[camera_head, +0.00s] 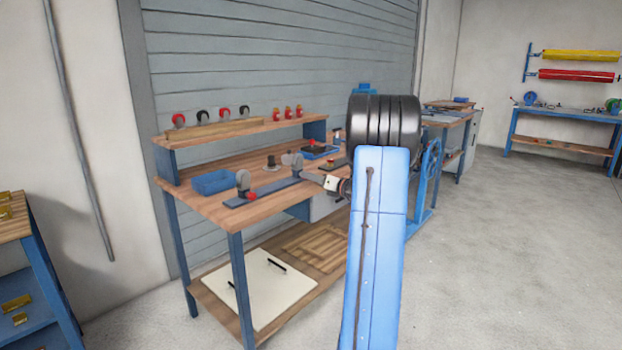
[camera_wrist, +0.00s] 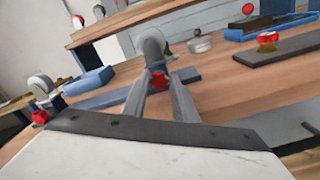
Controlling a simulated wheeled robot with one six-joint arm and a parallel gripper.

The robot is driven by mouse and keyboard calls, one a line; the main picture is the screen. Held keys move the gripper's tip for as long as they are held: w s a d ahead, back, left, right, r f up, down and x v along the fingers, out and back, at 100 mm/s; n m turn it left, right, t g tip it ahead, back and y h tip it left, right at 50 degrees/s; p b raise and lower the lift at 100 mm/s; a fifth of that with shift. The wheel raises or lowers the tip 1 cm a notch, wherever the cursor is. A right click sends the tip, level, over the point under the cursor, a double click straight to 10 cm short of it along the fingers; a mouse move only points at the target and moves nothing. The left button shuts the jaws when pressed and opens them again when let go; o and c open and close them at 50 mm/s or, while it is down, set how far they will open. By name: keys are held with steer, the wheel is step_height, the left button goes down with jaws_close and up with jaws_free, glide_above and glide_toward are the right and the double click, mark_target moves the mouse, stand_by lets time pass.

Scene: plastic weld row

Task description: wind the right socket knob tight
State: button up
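Two grey sockets stand on a grey rail (camera_head: 265,192) on the workbench. The left socket (camera_head: 243,180) has a red knob (camera_head: 252,196) low on its side; it also shows at the left of the wrist view, with its red knob (camera_wrist: 40,117). The right socket (camera_head: 297,161) stands farther along the rail, and the wrist view shows its upright grey body (camera_wrist: 153,48) and its red knob (camera_wrist: 158,80). My gripper (camera_wrist: 158,77) is open, its two fingers on either side of this knob at the tips. Whether they touch it is unclear.
A blue tray (camera_head: 213,182) sits left on the bench, and a second blue tray (camera_head: 319,152) farther back. A raised shelf (camera_head: 240,133) holds several red and black knobs. A dark strip with a red-topped part (camera_wrist: 267,40) lies to the right.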

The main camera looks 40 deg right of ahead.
steer(key=shift+o, duration=1.1)
steer(key=s+d, duration=0.1)
steer(key=s, duration=1.6)
steer(key=shift+s+d, duration=0.2)
